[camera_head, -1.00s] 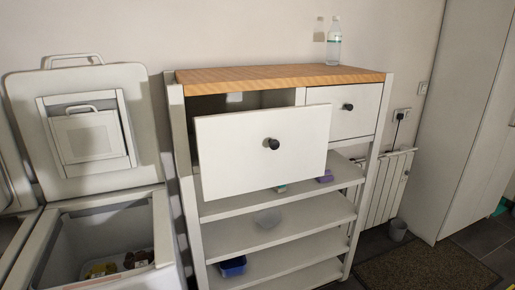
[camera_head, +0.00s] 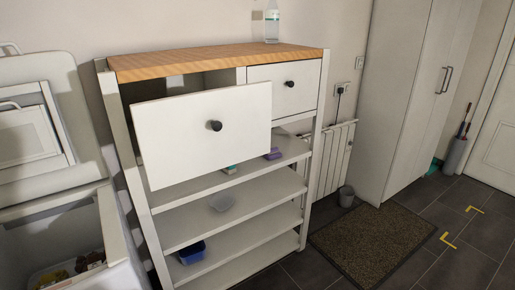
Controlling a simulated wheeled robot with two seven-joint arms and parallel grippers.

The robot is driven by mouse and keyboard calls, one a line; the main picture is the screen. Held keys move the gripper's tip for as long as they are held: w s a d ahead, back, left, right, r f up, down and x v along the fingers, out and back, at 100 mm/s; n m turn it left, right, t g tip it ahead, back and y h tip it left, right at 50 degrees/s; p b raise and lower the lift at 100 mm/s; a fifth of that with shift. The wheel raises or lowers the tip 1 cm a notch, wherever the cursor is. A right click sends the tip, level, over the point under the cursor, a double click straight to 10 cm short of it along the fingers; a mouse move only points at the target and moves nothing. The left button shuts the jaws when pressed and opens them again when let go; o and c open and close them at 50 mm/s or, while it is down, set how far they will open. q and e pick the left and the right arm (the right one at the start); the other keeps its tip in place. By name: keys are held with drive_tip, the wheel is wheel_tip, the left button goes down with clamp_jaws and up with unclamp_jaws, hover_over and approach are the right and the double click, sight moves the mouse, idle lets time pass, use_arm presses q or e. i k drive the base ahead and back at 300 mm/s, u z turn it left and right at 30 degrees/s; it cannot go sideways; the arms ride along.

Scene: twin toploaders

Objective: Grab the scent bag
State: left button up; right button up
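I cannot pick out a scent bag for certain. A white shelf unit (camera_head: 134,185) with a wooden top stands in the middle. Its left drawer (camera_head: 180,138) is pulled out, and its inside is hidden behind the front panel. Its right drawer (camera_head: 283,88) is shut. On the upper open shelf are a small purple item (camera_head: 273,154) and a small teal-and-white item (camera_head: 230,169), both too small to identify. Neither of my grippers is in view.
An open toploader (camera_head: 75,235) stands at the left with items inside. A bottle (camera_head: 271,22) stands on top.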

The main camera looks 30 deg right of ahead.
sight(275, 153)
drive_tip(key=u, duration=0.05)
drive_tip(key=k, duration=0.5)
drive_tip(key=z, duration=1.3)
drive_tip(key=i, duration=0.85)
drive_tip(key=z, duration=0.5)
drive_tip(key=i, duration=0.95)
drive_tip(key=u, duration=0.45)
